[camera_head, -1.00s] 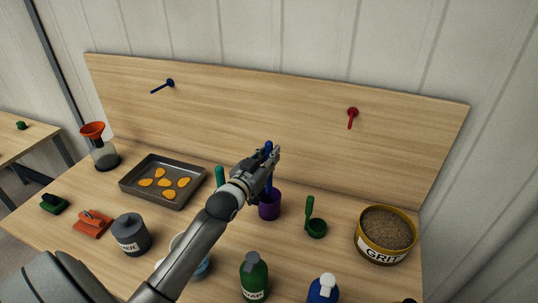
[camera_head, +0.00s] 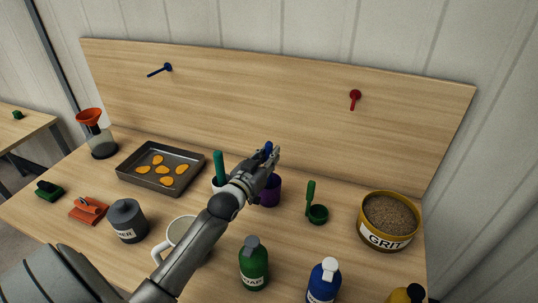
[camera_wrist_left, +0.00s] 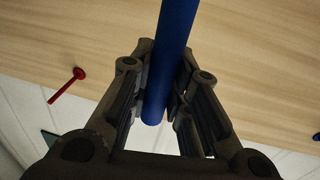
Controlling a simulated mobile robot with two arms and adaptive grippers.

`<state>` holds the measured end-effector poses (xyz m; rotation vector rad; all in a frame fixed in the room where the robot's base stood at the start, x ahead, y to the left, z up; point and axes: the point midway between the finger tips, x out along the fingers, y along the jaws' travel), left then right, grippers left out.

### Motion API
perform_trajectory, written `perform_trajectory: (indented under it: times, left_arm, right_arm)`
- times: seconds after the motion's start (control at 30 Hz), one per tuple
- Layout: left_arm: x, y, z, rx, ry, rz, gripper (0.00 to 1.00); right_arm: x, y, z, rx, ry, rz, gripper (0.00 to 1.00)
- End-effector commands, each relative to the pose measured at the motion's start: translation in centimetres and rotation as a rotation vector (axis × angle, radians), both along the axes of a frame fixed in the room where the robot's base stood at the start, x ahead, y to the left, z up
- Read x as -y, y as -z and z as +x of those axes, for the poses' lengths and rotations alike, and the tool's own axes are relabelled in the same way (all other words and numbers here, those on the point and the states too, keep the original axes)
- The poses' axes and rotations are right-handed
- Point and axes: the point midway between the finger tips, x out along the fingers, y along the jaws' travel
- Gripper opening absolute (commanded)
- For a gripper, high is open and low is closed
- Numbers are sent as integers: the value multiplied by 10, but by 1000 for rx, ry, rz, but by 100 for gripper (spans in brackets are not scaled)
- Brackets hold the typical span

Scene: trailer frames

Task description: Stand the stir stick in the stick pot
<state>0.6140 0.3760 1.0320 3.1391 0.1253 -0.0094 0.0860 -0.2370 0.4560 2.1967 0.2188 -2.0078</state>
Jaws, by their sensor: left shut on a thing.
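My left gripper (camera_head: 269,160) is shut on a blue stir stick (camera_head: 268,148). Only the stick's top end shows above the fingers in the head view. In the left wrist view, the stick (camera_wrist_left: 171,55) runs between the two fingers. A purple pot (camera_head: 271,192) stands on the table just below the gripper, partly covered by it. The stick's lower end is hidden behind the gripper, so I cannot tell how far it is in the pot. My right gripper is not in view.
A white cup with a teal stick (camera_head: 218,165) is close left of the gripper. A green scoop (camera_head: 317,213) and a GRIT tin (camera_head: 388,240) stand to the right. A white mug (camera_head: 178,228), green bottle (camera_head: 254,268) and blue bottle (camera_head: 323,283) stand nearer. A tray (camera_head: 130,178) is left.

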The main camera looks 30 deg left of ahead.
Motion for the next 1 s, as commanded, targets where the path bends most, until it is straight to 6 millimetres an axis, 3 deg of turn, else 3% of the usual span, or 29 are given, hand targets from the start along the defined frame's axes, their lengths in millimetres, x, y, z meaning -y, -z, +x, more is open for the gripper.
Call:
perform_trajectory:
  times: [0.1,0.13,0.3,0.7,1.0]
  left_arm:
    - [0,0,0,0,0,0,0]
    - [0,0,0,0,0,0,22]
    - [0,0,0,0,0,0,43]
    - [0,0,-5,-1,0,-1,43]
    - [4,1,-52,-3,0,-1,43]
  right_arm:
    - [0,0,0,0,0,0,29]
    - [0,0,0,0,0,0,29]
    - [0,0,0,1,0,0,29]
    - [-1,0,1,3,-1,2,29]
    - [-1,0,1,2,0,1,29]
